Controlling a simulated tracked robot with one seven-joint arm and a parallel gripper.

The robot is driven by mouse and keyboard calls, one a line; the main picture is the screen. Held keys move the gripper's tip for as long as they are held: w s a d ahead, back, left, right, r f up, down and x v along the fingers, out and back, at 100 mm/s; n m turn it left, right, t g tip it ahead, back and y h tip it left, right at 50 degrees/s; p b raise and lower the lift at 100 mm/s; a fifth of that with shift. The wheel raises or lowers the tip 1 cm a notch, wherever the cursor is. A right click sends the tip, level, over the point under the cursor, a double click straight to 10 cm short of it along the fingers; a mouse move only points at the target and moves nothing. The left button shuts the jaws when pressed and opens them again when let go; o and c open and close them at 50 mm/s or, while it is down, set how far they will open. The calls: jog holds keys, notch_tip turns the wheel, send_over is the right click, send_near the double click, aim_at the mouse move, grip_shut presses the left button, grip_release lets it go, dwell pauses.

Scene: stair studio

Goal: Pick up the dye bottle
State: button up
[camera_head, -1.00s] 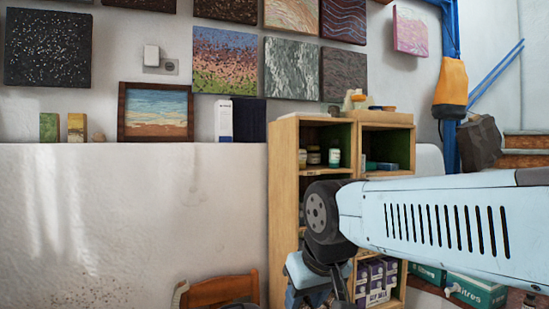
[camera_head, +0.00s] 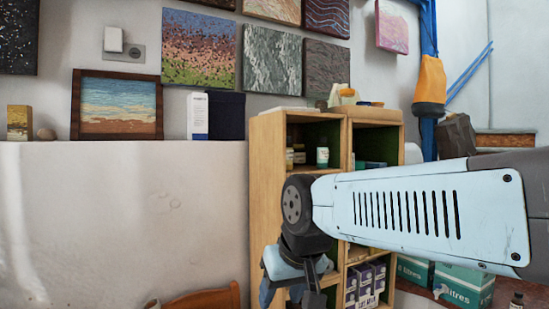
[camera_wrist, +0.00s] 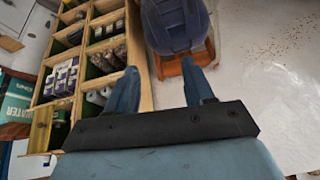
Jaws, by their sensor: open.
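I cannot tell for sure which item is the dye bottle. Small jars (camera_head: 322,157) with pale and dark bodies stand in the upper left compartment of the wooden shelf unit (camera_head: 267,190). A small dark bottle (camera_head: 516,301) with a pale label shows at the lower right edge, cut off by the frame. My gripper (camera_wrist: 160,78) is open and empty in the wrist view, its two blue fingers apart. In the head view it hangs in front of the shelf unit's lower left part, and my arm hides part of the shelves.
Purple-and-white cartons (camera_head: 366,284) fill a lower compartment. Teal boxes (camera_head: 460,285) stand right of the unit. An orange chair (camera_head: 205,299) is at the bottom, before a white ledge (camera_head: 120,215). A blue rounded object (camera_wrist: 175,25) is beyond the fingers in the wrist view.

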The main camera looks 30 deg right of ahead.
jog(key=w+r+m+y, duration=0.4)
jog(key=w+m, duration=0.3)
jog(key=m, duration=0.3)
jog(key=m+t, duration=1.2)
jog(key=m, duration=1)
send_near(291, 156)
jog(key=shift+x, duration=4.8)
jog(key=shift+d, duration=0.1)
jog(key=shift+c, duration=0.4)
